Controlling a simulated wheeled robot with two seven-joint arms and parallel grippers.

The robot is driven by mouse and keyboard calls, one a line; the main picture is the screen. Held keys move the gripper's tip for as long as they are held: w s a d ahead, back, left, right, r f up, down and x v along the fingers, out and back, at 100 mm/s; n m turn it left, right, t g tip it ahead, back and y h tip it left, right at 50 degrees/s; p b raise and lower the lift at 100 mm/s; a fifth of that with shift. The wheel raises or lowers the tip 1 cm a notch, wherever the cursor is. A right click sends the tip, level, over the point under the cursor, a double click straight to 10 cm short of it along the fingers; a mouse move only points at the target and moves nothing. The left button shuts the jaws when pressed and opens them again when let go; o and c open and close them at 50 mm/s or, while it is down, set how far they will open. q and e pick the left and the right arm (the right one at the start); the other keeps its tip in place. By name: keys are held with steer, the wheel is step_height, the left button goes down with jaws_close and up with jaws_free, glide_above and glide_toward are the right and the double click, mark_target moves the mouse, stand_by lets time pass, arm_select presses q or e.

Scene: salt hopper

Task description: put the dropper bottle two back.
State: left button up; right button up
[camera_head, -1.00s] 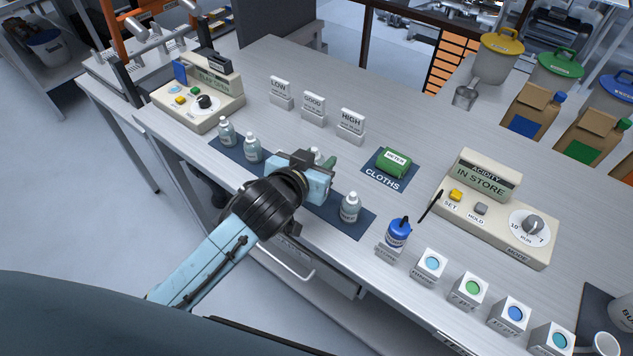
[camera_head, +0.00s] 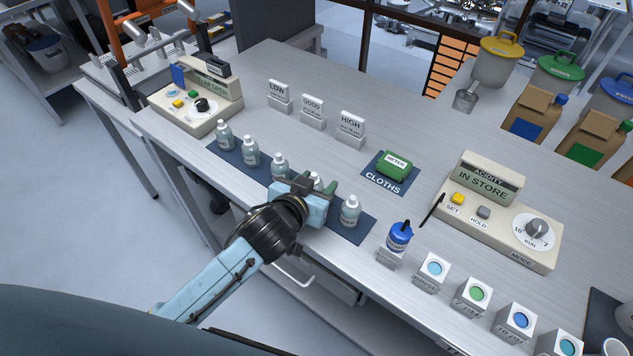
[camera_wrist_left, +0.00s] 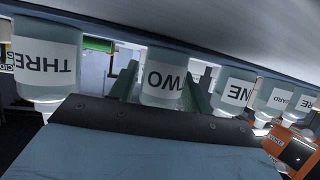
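The dropper bottle two (camera_wrist_left: 165,78) is a pale bottle with a white label reading TWO, appearing upside down in the left wrist view. In the head view its top (camera_head: 316,180) shows at my left gripper (camera_head: 313,187), and it stands in the row on the dark blue mat (camera_head: 344,228). The green fingers of my left gripper (camera_wrist_left: 160,88) are on either side of it, with a narrow gap on the left side, so they look open around it. Bottle three (camera_head: 349,212) and bottle one (camera_head: 279,167) stand on either side. My right gripper is out of view.
More dropper bottles (camera_head: 250,151) stand farther left on the mat. LOW, GOOD and HIGH signs (camera_head: 312,113) stand behind. Bare bench lies between signs and mat.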

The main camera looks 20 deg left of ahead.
arm_select(q)
steer(key=shift+o, duration=0.8)
steer(key=shift+r, duration=0.1)
steer(key=shift+r, duration=0.15)
steer(key=p+v, duration=0.1)
steer(key=v, duration=1.1)
